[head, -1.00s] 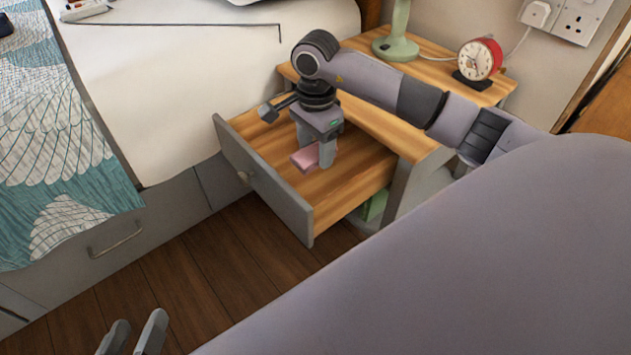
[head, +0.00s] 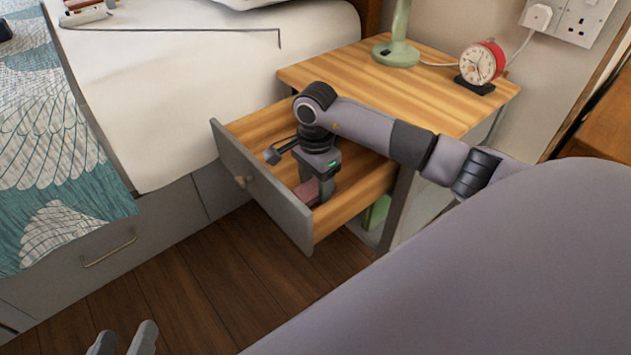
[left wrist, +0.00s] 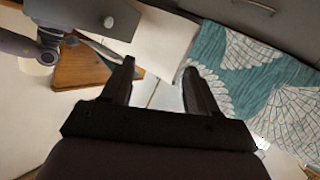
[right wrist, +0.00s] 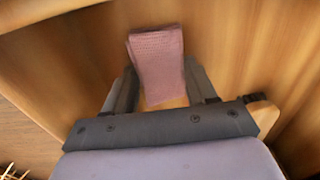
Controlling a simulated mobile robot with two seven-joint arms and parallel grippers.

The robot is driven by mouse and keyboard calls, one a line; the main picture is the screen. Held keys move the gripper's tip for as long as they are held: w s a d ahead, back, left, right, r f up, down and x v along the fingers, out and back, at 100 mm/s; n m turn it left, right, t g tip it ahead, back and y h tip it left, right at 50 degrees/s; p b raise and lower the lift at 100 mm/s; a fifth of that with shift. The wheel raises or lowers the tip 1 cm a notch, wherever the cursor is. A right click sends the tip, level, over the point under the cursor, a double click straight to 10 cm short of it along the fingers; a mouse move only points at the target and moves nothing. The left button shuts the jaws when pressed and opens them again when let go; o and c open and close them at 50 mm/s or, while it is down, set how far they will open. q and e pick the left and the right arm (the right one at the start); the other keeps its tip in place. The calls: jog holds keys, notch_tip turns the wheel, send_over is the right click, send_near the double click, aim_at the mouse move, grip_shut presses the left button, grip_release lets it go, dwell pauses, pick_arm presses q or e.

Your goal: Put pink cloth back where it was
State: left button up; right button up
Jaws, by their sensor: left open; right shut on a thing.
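The pink cloth (head: 308,190) is a small folded piece, low inside the open drawer (head: 262,190) of the wooden nightstand. My right gripper (head: 320,195) reaches down into the drawer and is shut on the cloth. In the right wrist view the pink cloth (right wrist: 157,60) stands out between and beyond the fingers of my right gripper (right wrist: 162,95), with wood around it. I cannot tell whether the cloth touches the drawer bottom. My left gripper (head: 125,345) is open and empty over the floor at the lower left; the left wrist view also shows its spread fingers (left wrist: 155,80).
The nightstand top (head: 400,90) holds a green lamp (head: 396,52) and a red alarm clock (head: 481,62). The bed (head: 190,90) with a teal patterned cover (head: 50,140) stands left of the drawer. A green thing (head: 376,211) shows below the drawer. The wooden floor (head: 200,280) is clear.

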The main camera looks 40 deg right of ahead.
aim_at(315, 182)
jog(key=o, duration=1.1)
pick_arm(q)
jog(key=shift+r, duration=0.1)
pick_arm(e)
jog(key=shift+r+p, duration=0.25)
jog(key=shift+p, duration=0.05)
notch_tip(315, 182, up, 5)
jog(key=shift+p, duration=0.95)
pick_arm(q)
jog(key=shift+s+a+r+g+y+p, duration=0.25)
jog(key=shift+a+y+p, duration=0.2)
jog(key=shift+p, duration=0.6)
pick_arm(e)
notch_tip(315, 182, up, 7)
jog(key=shift+s+f, duration=0.1)
jog(key=shift+f, duration=0.1)
